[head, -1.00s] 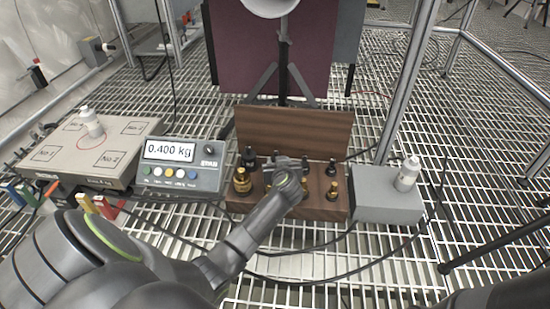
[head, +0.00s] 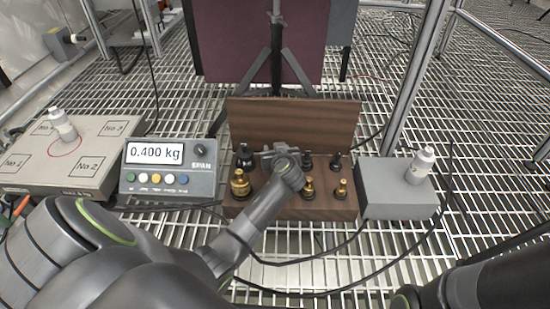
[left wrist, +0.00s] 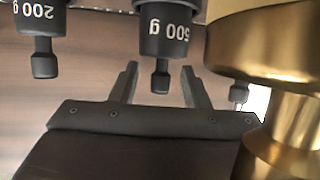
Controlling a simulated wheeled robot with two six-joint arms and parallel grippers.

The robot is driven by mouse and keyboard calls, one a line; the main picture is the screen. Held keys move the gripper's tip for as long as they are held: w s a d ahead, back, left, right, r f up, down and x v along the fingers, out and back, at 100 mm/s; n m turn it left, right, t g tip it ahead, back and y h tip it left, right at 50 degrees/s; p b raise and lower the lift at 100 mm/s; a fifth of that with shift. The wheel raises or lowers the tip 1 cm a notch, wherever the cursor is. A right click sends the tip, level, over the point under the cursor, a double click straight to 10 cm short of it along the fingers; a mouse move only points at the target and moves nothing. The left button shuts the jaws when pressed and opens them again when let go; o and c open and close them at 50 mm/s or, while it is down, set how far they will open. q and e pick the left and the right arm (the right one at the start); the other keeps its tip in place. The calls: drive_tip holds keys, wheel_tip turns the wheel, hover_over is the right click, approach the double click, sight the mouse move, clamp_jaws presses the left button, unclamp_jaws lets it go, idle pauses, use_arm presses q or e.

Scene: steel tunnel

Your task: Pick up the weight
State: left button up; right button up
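A wooden weight box (head: 285,212) with its lid (head: 295,125) raised holds black and gold weights in the head view. A black weight marked 500 g (left wrist: 164,35) has its narrow knob between the open fingers of my left gripper (left wrist: 160,84), apparently without contact. A black weight marked 200 g (left wrist: 43,30) hangs to the left in that view, and a large gold weight (left wrist: 265,40) is close at right. In the head view my left gripper (head: 280,153) is over the box's back row and partly hides it. My right arm shows at lower right, but its gripper is outside the frame.
A display (head: 155,153) reading 0.400 kg stands left of the box. Farther left, a platform (head: 85,180) bears a white bottle (head: 63,124). A grey block (head: 385,188) with another bottle (head: 421,165) is at right. Cables cross the grating in front.

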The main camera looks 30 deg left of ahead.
use_arm(q)
clamp_jaws()
drive_tip(key=shift+r, duration=0.1)
drive_tip(key=shift+r, duration=0.1)
